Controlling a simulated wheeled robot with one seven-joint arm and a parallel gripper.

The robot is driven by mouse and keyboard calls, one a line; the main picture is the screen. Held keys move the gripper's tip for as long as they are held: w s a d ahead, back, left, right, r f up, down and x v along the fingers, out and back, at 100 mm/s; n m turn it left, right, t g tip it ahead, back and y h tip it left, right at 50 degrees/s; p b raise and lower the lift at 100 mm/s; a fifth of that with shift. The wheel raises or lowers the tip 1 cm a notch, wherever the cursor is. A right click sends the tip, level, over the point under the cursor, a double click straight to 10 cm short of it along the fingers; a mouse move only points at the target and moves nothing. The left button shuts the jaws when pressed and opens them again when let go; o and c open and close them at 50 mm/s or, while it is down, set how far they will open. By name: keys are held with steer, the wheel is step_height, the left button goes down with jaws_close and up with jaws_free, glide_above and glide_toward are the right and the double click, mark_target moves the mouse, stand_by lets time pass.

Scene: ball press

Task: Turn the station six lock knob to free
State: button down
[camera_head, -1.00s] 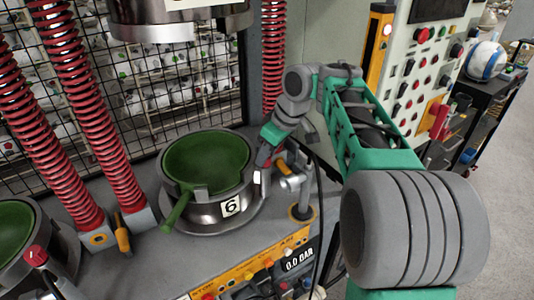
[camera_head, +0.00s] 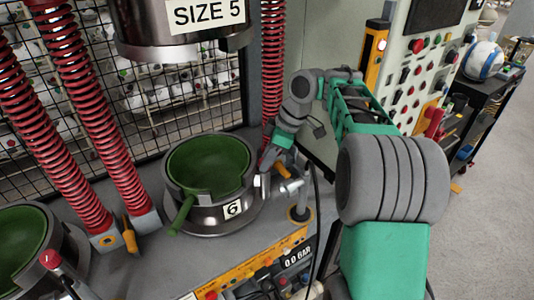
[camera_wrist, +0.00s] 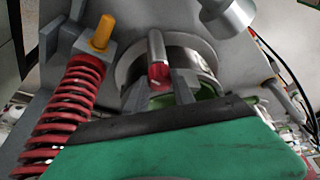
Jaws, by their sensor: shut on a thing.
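The station six mould (camera_head: 232,209) is a dark metal ring with a green bowl inside and a white "6" plate on its front. My gripper (camera_head: 265,166) is at the right side of its rim, small and partly hidden by my arm links. In the wrist view my gripper (camera_wrist: 160,92) has its two dark fingers around a small red piece at the end of a grey metal cylinder, which looks like the lock knob (camera_wrist: 158,73). The fingers are shut on it. Its marking and turn angle cannot be read.
Red coil springs (camera_head: 100,165) stand left of the mould. A press head (camera_head: 185,35) marked "SIZE 5" hangs above. An orange-handled fitting (camera_wrist: 101,33) stands beside a spring. A metal post (camera_head: 300,212) is close on the right. A button panel (camera_head: 262,265) lies in front.

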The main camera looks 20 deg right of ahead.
steer(key=shift+n, duration=0.3)
steer(key=c, duration=1.3)
jaws_free()
steer(key=shift+c, duration=0.2)
step_height(320, 180, up, 3)
steer(key=shift+f+p, duration=0.1)
steer(key=shift+p, duration=0.6)
steer(key=s+r+p, duration=0.2)
steer(key=s+r, duration=0.8)
steer(key=s, duration=0.4)
steer(key=shift+a, duration=0.15)
